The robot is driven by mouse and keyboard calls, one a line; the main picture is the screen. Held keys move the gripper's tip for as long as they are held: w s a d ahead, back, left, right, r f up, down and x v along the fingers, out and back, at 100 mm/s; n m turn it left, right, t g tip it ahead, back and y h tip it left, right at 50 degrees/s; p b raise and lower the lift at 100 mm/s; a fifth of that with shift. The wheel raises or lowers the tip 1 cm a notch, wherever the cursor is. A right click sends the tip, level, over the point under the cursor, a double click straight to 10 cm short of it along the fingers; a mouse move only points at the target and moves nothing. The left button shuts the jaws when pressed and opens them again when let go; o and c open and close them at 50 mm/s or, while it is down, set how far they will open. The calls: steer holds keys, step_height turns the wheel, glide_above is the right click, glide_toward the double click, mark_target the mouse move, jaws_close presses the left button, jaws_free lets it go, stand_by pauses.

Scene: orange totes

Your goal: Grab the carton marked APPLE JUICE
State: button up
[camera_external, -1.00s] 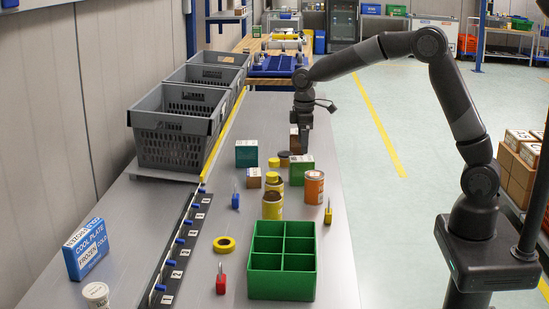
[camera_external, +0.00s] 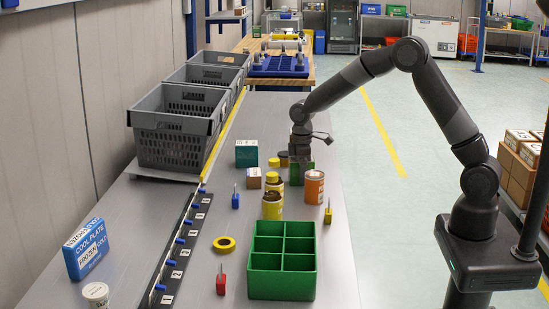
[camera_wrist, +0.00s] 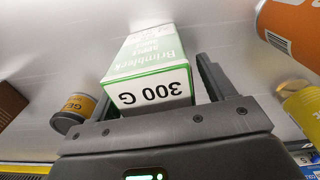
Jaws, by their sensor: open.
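The carton (camera_wrist: 148,55) in the wrist view is green and white, with "Brimlock" and "300 G" on it upside down; smaller lettering seems to include "APPLE". It stands between the two fingers of my gripper (camera_wrist: 157,85), which are open on either side of it. Finger contact cannot be made out. In the external view my gripper (camera_external: 301,158) is low over the same green carton (camera_external: 296,176), hiding most of its top.
A green divided crate (camera_external: 282,292) sits nearer.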

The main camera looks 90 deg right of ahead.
steer(key=shift+f, duration=0.35)
steer(key=shift+c, duration=0.2)
steer(key=c, duration=1.2)
steer(key=shift+o, duration=0.2)
steer(key=shift+r, duration=0.1)
